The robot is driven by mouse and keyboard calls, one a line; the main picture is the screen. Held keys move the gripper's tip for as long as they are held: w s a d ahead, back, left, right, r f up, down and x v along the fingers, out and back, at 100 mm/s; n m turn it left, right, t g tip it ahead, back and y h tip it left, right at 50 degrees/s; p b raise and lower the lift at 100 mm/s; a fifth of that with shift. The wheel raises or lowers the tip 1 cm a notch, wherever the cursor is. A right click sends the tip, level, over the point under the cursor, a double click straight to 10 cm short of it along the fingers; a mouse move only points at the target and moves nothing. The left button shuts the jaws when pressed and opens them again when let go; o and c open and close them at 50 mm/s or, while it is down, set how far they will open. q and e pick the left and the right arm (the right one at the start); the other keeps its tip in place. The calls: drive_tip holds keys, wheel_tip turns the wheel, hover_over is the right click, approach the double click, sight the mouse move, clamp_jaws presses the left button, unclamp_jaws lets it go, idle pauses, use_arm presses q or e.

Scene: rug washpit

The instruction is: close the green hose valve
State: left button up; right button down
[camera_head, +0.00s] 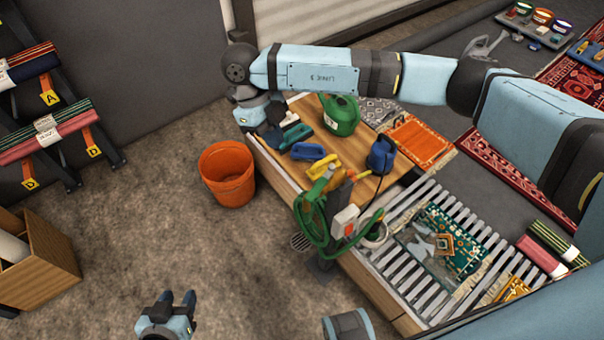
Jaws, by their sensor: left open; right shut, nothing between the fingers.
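A green hose (309,222) hangs in loops on a dark post at the near left edge of the work table. A grey and white fitting with a small orange-red part (346,218) sits beside the loops. I cannot make out the green valve handle or its position among the hose and fittings. My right gripper (271,136) is shut and empty at the table's far left corner, well apart from the hose. Its fingers are small and partly hidden by my wrist. My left gripper (178,300) is open and empty low in the picture, over the floor, away from the hose.
A slatted rack (395,265) with rug pieces lies to the right. An orange bucket (228,175) stands on the floor. Floor between bucket and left gripper is clear.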

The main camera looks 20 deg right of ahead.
sight(321, 182)
drive_tip(key=s+d+f, duration=0.1)
drive_tip(key=s+f, duration=0.1)
drive_tip(key=f, duration=0.1)
drive_tip(key=s+d+f, duration=0.2)
drive_tip(key=f, duration=0.1)
drive_tip(key=s+d+f, duration=0.1)
drive_tip(key=d+f, duration=0.1)
drive_tip(key=f, duration=0.1)
drive_tip(key=shift+s, duration=0.4)
drive_tip(key=shift+d, duration=0.1)
